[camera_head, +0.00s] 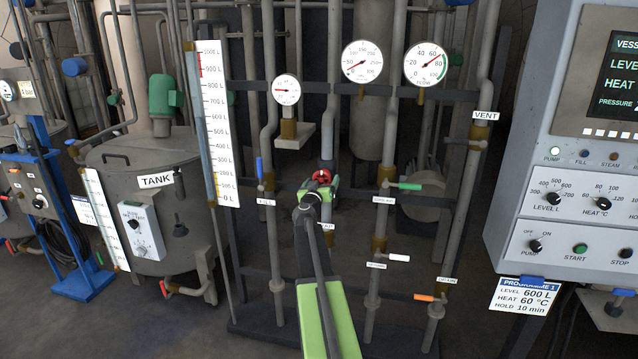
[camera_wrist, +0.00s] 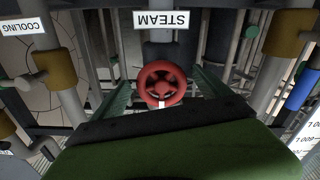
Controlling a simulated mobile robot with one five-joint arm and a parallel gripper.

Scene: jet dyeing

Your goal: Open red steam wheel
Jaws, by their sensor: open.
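The red steam wheel (camera_head: 322,175) is a small spoked handwheel on a vertical pipe in the middle of the pipe rack. In the wrist view the wheel (camera_wrist: 162,84) shows whole, just beside an upside-down STEAM label (camera_wrist: 168,19). My gripper (camera_head: 319,190) is at the wheel in the head view, at the end of my green and black arm. In the wrist view its two dark green fingers stand apart, one on each side of the wheel, with a gap to the rim on both sides. Whether the fingertips reach past the wheel is unclear.
Neighbouring valve handles are close: blue (camera_head: 259,168), green (camera_head: 410,186), white (camera_head: 399,258) and orange (camera_head: 424,297). Pressure gauges (camera_head: 362,62) hang above. A control panel (camera_head: 570,190) stands at right, a tank (camera_head: 150,205) at left.

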